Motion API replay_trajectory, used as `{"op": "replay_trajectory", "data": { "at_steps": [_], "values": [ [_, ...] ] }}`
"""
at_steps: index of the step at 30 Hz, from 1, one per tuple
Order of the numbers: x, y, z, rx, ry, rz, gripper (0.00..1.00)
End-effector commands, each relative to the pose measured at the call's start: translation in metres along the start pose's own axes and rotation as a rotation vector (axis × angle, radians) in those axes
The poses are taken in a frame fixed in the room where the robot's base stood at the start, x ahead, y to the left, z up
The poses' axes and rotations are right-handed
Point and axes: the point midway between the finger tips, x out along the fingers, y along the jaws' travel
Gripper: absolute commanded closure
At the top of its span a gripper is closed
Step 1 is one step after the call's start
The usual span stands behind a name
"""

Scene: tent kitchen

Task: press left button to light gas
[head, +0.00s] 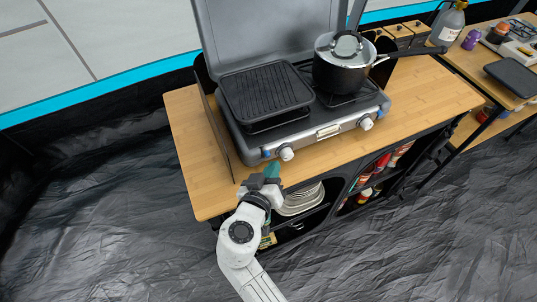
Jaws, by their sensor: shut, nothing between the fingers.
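The grey two-burner camping stove (322,134) sits on the wooden counter with its lid raised. On its front face are a white left knob (286,153) and a white right knob (366,123). A small blue part (266,153) shows just left of the left knob; I cannot tell whether it is the button. My gripper (272,170) has teal fingertips and is shut and empty. It is in front of the stove's left front corner, just below the blue part and left knob in the picture. I cannot tell whether it touches the stove.
A black griddle (266,90) covers the left burner, and a lidded pot (342,72) stands on the right one. Bare counter (207,184) lies left of the stove. Plates (301,199) and bottles sit on shelves below. Another table with kitchenware stands at right.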

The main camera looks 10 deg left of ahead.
Motion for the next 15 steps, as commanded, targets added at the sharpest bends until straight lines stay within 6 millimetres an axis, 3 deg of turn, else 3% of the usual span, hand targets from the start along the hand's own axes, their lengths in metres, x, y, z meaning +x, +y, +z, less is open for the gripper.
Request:
{"op": "replay_trajectory", "data": {
  "at_steps": [15],
  "values": [
    [0.0056,-0.0041,-0.0049,0.000,0.000,0.000,1.00]
  ]
}}
